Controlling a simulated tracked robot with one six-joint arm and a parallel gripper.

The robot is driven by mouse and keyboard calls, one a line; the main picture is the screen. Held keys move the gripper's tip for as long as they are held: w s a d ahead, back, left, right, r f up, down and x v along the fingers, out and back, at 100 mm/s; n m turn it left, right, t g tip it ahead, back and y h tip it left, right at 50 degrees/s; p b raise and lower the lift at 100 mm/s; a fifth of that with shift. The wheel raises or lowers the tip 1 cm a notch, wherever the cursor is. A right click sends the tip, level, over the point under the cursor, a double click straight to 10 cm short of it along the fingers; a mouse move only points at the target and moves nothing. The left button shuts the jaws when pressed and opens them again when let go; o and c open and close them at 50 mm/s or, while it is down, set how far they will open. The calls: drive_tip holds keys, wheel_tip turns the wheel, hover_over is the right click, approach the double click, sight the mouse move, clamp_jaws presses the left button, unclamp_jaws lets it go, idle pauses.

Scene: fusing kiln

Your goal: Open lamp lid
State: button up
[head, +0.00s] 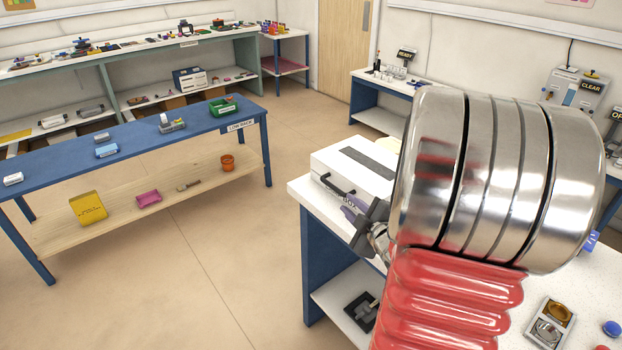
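A white box (341,157) with a dark strip on its top stands on the white-topped bench at the centre. A dark bar handle (334,186) runs along its front edge. Its top looks closed; I see no gap. Whether this is the lamp with the lid, I cannot tell for sure. My gripper (352,212) is at the front of the box, just right of and below the handle. Lettering on the box front is partly covered by it. My large metal and red arm links hide the box's right side. Whether the fingers touch the box or are open is unclear.
The bench (296,190) also holds a small tray (550,328) with round pieces and a blue knob (612,328) at the right. A blue table (60,145) with small items stands left. The floor (190,270) between is clear.

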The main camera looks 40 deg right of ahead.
sight(336, 191)
drive_tip(key=shift+s+d+f+t, duration=0.25)
drive_tip(key=shift+s+d+t, duration=0.05)
drive_tip(key=shift+s+t, duration=0.2)
drive_tip(key=x, duration=1.4)
drive_tip(key=shift+a+f, duration=0.1)
drive_tip(key=shift+c, duration=0.5)
drive_tip(key=shift+s, duration=0.1)
clamp_jaws()
